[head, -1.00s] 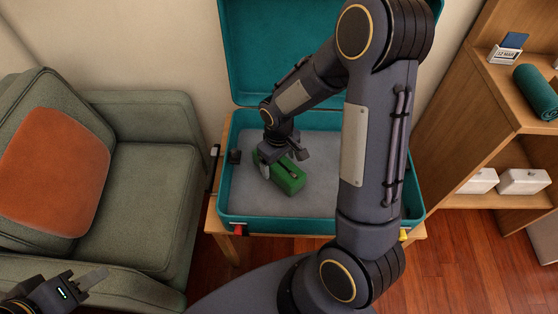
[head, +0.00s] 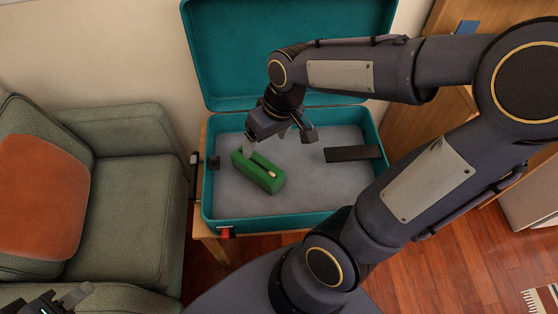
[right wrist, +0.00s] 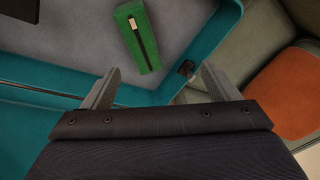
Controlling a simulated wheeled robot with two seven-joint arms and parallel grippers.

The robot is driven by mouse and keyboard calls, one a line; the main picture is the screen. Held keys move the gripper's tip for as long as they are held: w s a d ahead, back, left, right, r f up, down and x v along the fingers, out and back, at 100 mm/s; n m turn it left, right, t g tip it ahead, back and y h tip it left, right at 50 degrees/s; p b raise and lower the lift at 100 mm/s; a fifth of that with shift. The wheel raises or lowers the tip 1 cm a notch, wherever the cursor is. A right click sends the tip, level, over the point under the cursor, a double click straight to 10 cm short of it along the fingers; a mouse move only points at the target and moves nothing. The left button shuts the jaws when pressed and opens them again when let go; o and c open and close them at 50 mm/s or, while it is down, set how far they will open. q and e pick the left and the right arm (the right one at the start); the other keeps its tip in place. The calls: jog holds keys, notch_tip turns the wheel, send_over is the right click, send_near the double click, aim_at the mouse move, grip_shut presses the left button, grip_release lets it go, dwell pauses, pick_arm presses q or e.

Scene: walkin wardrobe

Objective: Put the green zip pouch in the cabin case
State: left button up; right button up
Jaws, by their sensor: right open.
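The green zip pouch (head: 258,172) lies on the grey floor of the open teal cabin case (head: 290,222), toward the left. My right gripper (head: 279,141) is open and empty, behind and above the pouch, apart from it. In the right wrist view the pouch (right wrist: 138,38) lies beyond the spread fingers of the right gripper (right wrist: 158,84), with nothing between them. My left gripper (head: 68,299) is partly in view at the bottom left corner, away from the case; its jaw opening is not clear.
A flat black item (head: 352,153) lies in the case at the right, and a small dark item (head: 213,162) at its left wall. The case lid (head: 290,50) stands open at the back. A green armchair (head: 125,200) with an orange cushion (head: 42,190) stands to the left.

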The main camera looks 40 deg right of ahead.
jog(key=s+a+r+m+t+y, duration=0.1)
jog(key=s+a+r+m+t, duration=0.1)
jog(key=s, duration=0.8)
notch_tip(320, 180, up, 2)
jog(key=shift+s+a+t+y, duration=0.15)
jog(key=shift+a+t+y, duration=0.25)
jog(key=shift+a+t, duration=0.35)
jog(key=shift+d, duration=0.1)
